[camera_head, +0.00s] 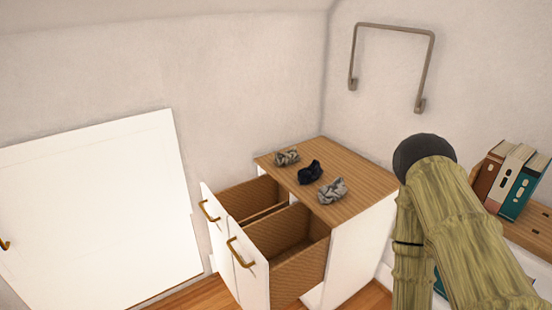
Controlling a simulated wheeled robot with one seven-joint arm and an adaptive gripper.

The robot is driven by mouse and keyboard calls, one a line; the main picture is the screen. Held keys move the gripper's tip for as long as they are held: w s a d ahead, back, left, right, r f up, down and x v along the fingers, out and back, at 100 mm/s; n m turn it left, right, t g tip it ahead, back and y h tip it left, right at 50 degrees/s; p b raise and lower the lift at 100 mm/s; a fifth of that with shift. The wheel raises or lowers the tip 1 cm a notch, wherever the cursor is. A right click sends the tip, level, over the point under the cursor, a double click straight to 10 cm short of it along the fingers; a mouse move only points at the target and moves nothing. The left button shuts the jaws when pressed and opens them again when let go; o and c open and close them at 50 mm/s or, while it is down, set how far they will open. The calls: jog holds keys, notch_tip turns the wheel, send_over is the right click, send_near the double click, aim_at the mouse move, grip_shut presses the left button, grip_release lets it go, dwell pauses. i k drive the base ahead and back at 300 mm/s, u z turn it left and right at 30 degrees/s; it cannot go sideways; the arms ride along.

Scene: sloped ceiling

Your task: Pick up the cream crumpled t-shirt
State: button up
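Three small crumpled cloths lie in a row on the wooden top of a white cabinet (366,185). The nearest cloth (333,190) is pale grey to cream and the lightest of them. The middle cloth (311,173) is dark navy. The farthest cloth (287,158) is grey-beige. I cannot tell for sure which pale cloth is the cream t-shirt; the nearest looks closest to cream. The cloths are apart from each other. My gripper is not in view, and nothing is seen touching the cloths.
Two drawers with brass handles stand open at the cabinet's front: a nearer drawer (249,273) and a farther drawer (213,224). A white panel (98,208) is at the left. A metal wall bar (394,29) hangs above. Books (513,176) stand on a wooden shelf at right.

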aim_at(288, 158)
jog(key=u, duration=3.25)
jog(key=k, duration=2.1)
jog(key=z, duration=1.8)
jog(key=i, duration=1.1)
jog(key=z, duration=0.05)
